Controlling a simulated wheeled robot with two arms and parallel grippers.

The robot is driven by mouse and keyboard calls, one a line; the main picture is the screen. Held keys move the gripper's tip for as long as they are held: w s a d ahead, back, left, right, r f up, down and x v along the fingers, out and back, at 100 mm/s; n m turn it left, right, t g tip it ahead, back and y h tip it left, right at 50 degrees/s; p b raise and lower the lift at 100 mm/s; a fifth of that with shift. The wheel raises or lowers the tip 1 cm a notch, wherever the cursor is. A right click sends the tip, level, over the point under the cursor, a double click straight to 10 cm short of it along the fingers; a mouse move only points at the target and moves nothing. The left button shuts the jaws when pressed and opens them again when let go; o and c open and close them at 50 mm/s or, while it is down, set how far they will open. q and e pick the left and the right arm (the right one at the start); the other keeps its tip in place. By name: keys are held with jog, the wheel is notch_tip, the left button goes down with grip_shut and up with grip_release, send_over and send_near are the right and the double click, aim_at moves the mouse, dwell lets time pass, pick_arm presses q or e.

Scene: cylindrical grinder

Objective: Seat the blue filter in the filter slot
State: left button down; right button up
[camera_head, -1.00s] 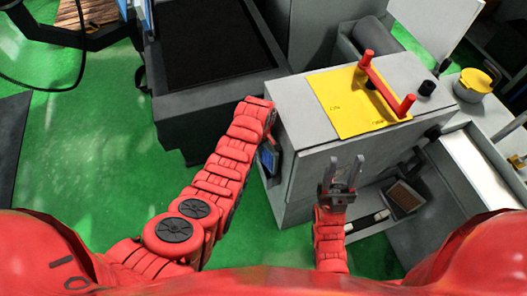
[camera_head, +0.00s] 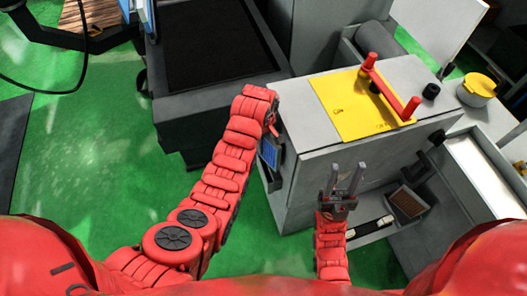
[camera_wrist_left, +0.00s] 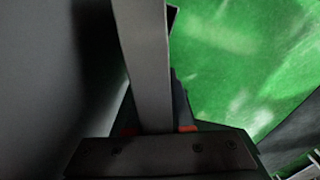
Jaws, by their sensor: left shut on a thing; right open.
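The blue filter (camera_head: 267,152) shows as a small blue panel in a dark frame, close against the left side of the grey grinder housing (camera_head: 310,160). My left gripper (camera_head: 272,132) is at that same side, just above the blue panel, shut on the filter; its fingertips are mostly hidden by the wrist and housing. In the left wrist view a grey finger stands up the middle, with a dark edge behind it and no blue visible. I cannot make out the filter slot. My right gripper (camera_head: 345,180) is open and empty, pointing up in front of the housing.
A yellow plate (camera_head: 338,112) and red handle (camera_head: 390,85) are on top of the housing. An open grey tray (camera_head: 407,202) is at the lower right. A dark machine bed (camera_head: 210,50) stands behind my left arm. Green floor (camera_head: 90,150) is free at left.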

pick_arm(q)
notch_tip(320, 180, up, 17)
jog(key=p, duration=1.3)
jog(key=shift+r+p, duration=0.15)
jog(key=shift+p, duration=0.25)
jog(key=shift+r, duration=2.05)
notch_tip(320, 180, down, 20)
jog(key=m+b, duration=0.1)
jog(key=b, duration=0.2)
jog(key=m+b, duration=0.1)
jog(key=b, duration=0.3)
jog(key=m+b, duration=0.2)
jog(key=b, duration=0.2)
jog(key=shift+d+r, duration=0.1)
jog(key=shift+r, duration=0.15)
jog(key=shift+w+d+f, duration=0.1)
jog(key=shift+f, duration=0.3)
